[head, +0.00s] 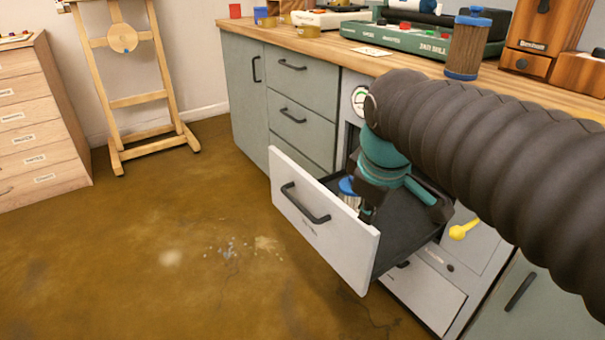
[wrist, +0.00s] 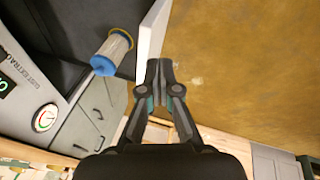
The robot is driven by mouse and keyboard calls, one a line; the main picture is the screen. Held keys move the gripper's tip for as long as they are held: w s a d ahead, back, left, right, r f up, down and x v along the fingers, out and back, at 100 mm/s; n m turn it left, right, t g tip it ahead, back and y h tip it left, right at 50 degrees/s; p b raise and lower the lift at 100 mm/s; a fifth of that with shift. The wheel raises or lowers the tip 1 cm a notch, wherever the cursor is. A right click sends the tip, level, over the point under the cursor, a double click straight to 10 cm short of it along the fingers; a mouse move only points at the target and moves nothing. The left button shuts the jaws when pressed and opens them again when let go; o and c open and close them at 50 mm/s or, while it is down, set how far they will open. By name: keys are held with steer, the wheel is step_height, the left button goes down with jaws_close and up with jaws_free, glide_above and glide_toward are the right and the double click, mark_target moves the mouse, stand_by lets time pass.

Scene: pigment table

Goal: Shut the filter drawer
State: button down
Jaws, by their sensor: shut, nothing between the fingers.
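The filter drawer (head: 325,215) stands pulled out of the grey cabinet, with a white front, a dark bar handle (head: 305,203) and a dark inside. A pleated filter with a blue cap (head: 348,188) is inside it, partly hidden by the drawer front. The filter also shows in the wrist view (wrist: 112,52). My gripper (head: 367,213) is shut and empty, pointing down close to the drawer front near its right end. In the wrist view my gripper (wrist: 159,70) is beside the white front's edge (wrist: 152,32); I cannot tell whether they touch.
A second blue-capped filter (head: 468,45) stands on the wooden worktop (head: 310,42). A yellow lever (head: 463,229) sticks out right of the drawer. A wooden easel (head: 125,85) and a chest of drawers (head: 38,125) stand at the left.

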mark_target(302, 179)
steer(key=w+a+r+n+g+h+p, duration=0.1)
steer(key=w+a+r+n+g+h, duration=0.15)
steer(key=w+a+n, duration=1.3)
steer(key=x, duration=0.6)
steer(key=d+b+x, duration=0.1)
steer(key=x, duration=0.2)
steer(key=shift+w+d+f, duration=0.1)
steer(key=shift+w+f, duration=0.15)
steer(key=shift+w, duration=0.1)
steer(key=shift+w+d, duration=0.5)
steer(key=shift+d, duration=0.15)
